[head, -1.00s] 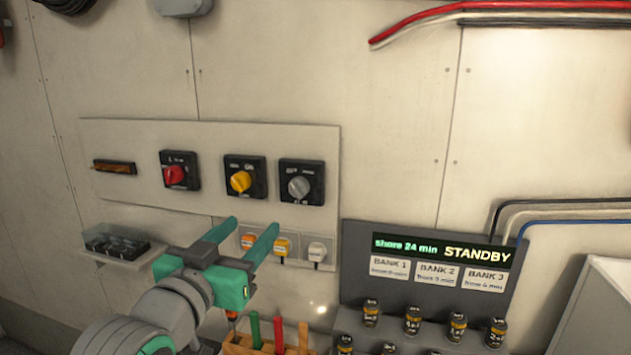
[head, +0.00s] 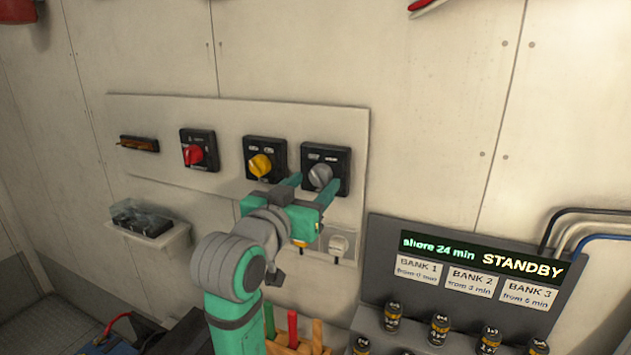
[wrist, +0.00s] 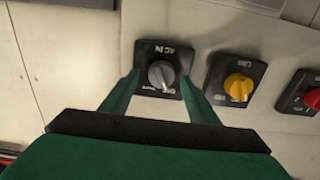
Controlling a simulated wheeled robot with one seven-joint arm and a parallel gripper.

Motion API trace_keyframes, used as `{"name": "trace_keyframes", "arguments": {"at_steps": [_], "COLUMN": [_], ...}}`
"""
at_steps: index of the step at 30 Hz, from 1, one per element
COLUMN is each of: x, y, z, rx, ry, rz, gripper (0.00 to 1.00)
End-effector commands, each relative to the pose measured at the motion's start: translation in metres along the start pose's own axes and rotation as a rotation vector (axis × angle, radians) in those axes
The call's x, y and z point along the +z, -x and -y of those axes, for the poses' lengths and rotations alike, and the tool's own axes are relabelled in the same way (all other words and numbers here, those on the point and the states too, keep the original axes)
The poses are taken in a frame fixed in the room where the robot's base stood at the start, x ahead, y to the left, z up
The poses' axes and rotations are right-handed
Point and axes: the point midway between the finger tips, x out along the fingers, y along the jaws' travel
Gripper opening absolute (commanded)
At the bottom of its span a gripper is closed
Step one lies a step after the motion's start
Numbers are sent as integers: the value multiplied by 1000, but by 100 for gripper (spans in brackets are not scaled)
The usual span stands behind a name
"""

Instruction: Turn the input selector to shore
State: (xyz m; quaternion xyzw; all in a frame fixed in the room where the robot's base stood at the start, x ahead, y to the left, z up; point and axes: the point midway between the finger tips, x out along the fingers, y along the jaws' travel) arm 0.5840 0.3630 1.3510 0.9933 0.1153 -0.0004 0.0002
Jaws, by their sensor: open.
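The grey rotary knob (head: 320,175) sits on a black square plate at the right end of the switch panel. It shows in the wrist view (wrist: 161,74) on a plate whose inverted lettering seems to read "AC IN". My gripper (head: 314,184) is open in front of this switch. In the wrist view its two green fingers reach toward the plate, one on each side of the knob. I cannot tell whether they touch it. The knob's pointer direction is hard to make out, and its position labels are too blurred to read surely.
The yellow knob (head: 260,166) and red knob (head: 193,154) sit left of the grey one. Below are capped sockets (head: 339,244), a wooden tool rack (head: 296,345), and a clear-lidded box on a shelf (head: 145,222). A display (head: 481,256) reads "shore 24 min STANDBY".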

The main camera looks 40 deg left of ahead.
Motion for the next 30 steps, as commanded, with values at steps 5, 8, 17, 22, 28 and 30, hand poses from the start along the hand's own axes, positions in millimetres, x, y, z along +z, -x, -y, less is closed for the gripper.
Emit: {"name": "trace_keyframes", "arguments": {"at_steps": [5, 8, 17, 22, 28, 30], "x": [0, 0, 0, 0, 0, 0], "y": [-17, -21, -23, -23, -23, -24], "z": [4, 6, 4, 3, 3, 3], "rx": [-5, -8, -5, -5, -5, -5], "ry": [0, -1, -1, 0, -5, -15], "rz": [0, 1, 0, 0, 0, 0], "gripper": [55, 55, 55, 14, 14, 14]}}
